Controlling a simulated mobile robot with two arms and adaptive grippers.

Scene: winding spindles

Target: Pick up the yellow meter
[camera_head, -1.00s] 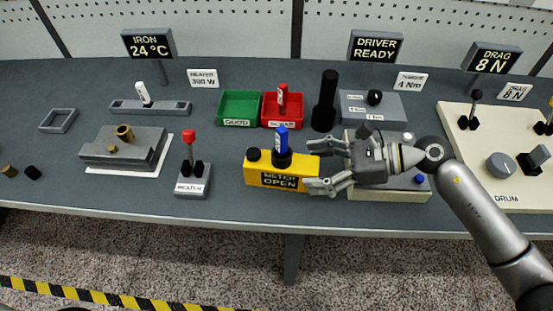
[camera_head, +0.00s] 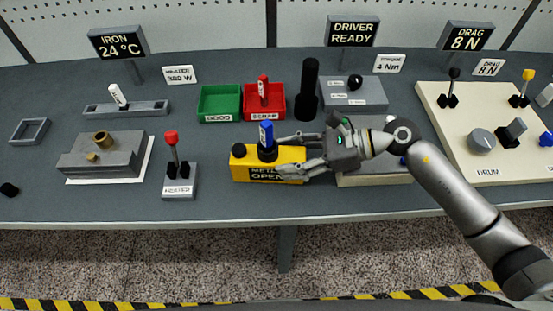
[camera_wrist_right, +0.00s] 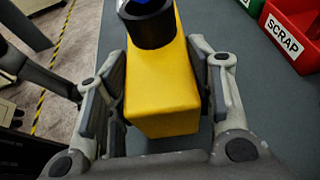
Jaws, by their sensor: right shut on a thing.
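The yellow meter (camera_head: 240,170) is a block on the bench with a black display reading "METER OPEN". A blue-topped piece in a black collar (camera_head: 267,152) and a black knob stand on its top. My right gripper (camera_head: 281,155) comes from the right and is shut on the meter's right end, one finger on its far side and one on its near side. In the right wrist view the meter (camera_wrist_right: 162,85) lies between the two finger pads. The meter appears to rest on the bench. My left gripper is not in view.
Green (camera_head: 220,104) and red (camera_head: 264,102) bins and a black cylinder (camera_head: 307,90) stand behind the meter. A red-handled heater switch (camera_head: 180,180) is to its left. A grey-and-cream unit (camera_head: 375,179) lies under my right arm. The bench's front edge is close.

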